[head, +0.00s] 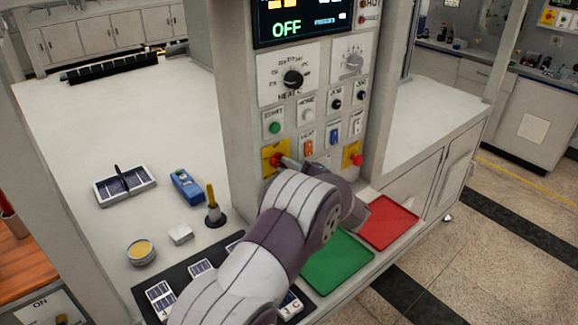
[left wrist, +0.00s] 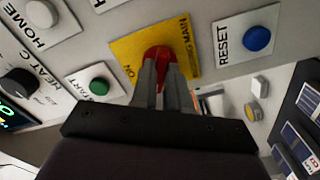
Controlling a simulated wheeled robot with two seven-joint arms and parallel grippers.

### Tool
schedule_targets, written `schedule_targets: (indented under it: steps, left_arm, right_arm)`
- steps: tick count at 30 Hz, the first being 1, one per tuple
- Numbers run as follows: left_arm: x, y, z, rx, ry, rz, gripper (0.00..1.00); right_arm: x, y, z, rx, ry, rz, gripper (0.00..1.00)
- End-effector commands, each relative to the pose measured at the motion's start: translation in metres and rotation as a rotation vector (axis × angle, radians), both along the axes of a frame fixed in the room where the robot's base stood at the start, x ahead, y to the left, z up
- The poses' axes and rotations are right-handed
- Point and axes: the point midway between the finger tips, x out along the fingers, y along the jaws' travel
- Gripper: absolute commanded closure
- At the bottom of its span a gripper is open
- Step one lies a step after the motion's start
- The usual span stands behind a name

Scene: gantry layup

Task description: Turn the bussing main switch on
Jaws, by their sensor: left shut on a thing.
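The bussing main switch is a red handle (left wrist: 160,54) on a yellow plate (left wrist: 122,48) marked ON and MAIN in the left wrist view. In the head view its yellow plate (head: 268,151) is low on the left of the control column. My left gripper (left wrist: 163,76) is shut on the red handle, with one grey finger on each side. The fingers and my arm partly hide the handle in the head view, so its exact angle is hard to tell. The display (head: 300,22) above reads OFF. My right gripper is in neither view.
A green start button (head: 274,128) and a blue reset button (left wrist: 257,39) are close to the switch. A red knob (head: 356,159) on another yellow plate is to the right. Green (head: 337,262) and red (head: 388,221) pads lie below. The white table's back left is mostly clear.

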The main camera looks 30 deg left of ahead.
Motion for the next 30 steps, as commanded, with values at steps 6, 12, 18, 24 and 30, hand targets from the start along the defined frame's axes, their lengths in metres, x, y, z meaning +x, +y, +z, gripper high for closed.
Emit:
schedule_targets:
  steps: [6, 12, 18, 24, 30]
  left_arm:
    - [0.000, 0.000, 0.002, 0.077, 0.187, 0.001, 1.00]
    - [0.000, 0.000, 0.003, 0.150, 0.363, 0.001, 1.00]
    - [0.000, 0.000, 0.003, 0.223, 0.538, 0.002, 1.00]
    - [0.000, 0.000, 0.003, 0.290, 0.698, 0.002, 1.00]
    - [0.000, 0.000, 0.003, 0.343, 0.828, 0.002, 1.00]
  right_arm:
    - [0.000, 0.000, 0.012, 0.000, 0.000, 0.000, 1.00]
    - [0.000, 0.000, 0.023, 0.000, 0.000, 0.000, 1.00]
    - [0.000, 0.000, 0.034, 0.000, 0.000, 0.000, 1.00]
    - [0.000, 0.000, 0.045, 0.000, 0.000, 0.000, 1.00]
    - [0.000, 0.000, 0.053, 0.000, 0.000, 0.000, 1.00]
